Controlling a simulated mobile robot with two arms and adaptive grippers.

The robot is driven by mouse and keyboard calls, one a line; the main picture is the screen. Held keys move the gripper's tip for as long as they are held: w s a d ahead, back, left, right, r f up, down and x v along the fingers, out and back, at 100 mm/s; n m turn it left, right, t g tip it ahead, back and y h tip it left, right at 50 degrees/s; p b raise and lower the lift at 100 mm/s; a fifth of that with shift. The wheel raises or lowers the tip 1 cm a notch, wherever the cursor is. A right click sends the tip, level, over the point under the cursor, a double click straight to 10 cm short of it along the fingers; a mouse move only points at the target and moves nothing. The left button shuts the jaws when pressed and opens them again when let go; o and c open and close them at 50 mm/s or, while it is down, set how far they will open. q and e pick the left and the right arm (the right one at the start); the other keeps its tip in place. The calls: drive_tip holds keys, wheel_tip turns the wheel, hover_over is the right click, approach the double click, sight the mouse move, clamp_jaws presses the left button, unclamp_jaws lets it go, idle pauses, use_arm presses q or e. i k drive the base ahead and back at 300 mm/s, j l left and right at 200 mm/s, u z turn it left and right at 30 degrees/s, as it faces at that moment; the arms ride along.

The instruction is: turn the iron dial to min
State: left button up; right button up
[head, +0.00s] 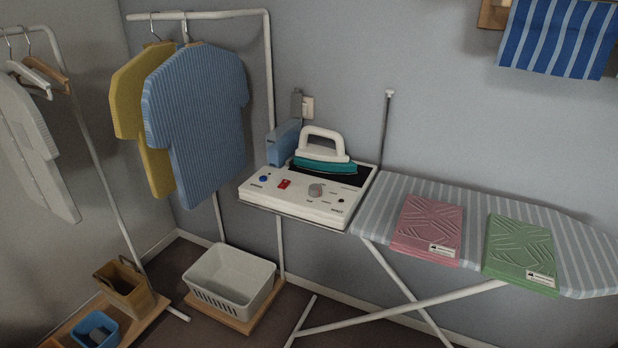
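The iron (323,152), white-handled with a teal body, rests on a dark pad on top of a white control base (290,200). The base stands at the left end of the ironing board. A round grey dial (316,190) is on the front panel of the base. A red switch (284,184) and a blue button (264,178) are to its left. The labels around the dial are too small to read, so I cannot tell its setting. Neither of my grippers shows in the head view.
The striped ironing board (376,212) carries folded pink cloth (428,222) and green cloth (520,245). A blue box (284,141) stands behind the base's left side. A blue shirt (200,120) hangs left of it. A white basket (230,280) sits low in front. The panel's front is unobstructed.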

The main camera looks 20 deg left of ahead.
sight(315, 191)
drive_tip(key=u, duration=0.95)
